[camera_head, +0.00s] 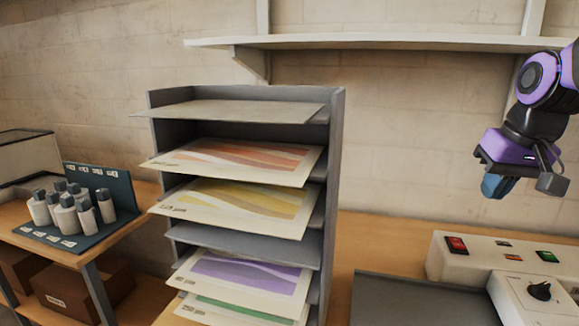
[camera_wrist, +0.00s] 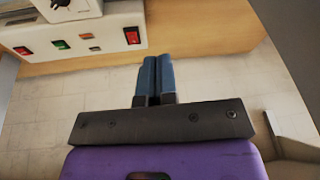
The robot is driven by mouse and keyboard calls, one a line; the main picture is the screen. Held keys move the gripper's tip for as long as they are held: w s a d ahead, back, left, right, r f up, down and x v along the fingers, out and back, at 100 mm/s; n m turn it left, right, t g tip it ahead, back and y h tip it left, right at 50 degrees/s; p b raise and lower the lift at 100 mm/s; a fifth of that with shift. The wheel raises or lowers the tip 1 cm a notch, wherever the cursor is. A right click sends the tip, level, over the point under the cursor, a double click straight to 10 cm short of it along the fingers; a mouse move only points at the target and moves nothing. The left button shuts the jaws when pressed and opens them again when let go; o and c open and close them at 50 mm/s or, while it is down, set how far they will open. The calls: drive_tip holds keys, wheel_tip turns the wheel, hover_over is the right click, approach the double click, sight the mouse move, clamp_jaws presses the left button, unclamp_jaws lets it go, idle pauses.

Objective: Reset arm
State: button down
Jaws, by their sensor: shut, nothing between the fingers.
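My gripper (camera_head: 497,185) hangs from my purple and black arm at the right of the head view, raised above the white laminator (camera_head: 463,262). Its blue fingers (camera_wrist: 155,78) are shut together with nothing between them in the wrist view. The laminator has a red switch, a green switch and a black knob in the head view. Part of it also shows at the upper left of the wrist view (camera_wrist: 108,45), apart from the fingers.
A grey shelf rack (camera_head: 334,180) holds several printed sheets, some sticking out in front. A white wall shelf (camera_head: 400,42) runs behind my arm. A dark flat tray (camera_head: 400,300) lies left of the laminator. Several small bottles (camera_head: 68,215) stand at the far left.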

drive_tip(key=s+a+n+t, duration=0.1)
drive_tip(key=s+a, duration=0.3)
drive_tip(key=s, duration=1)
drive_tip(key=shift+t+h, duration=0.3)
drive_tip(key=shift+t, duration=0.1)
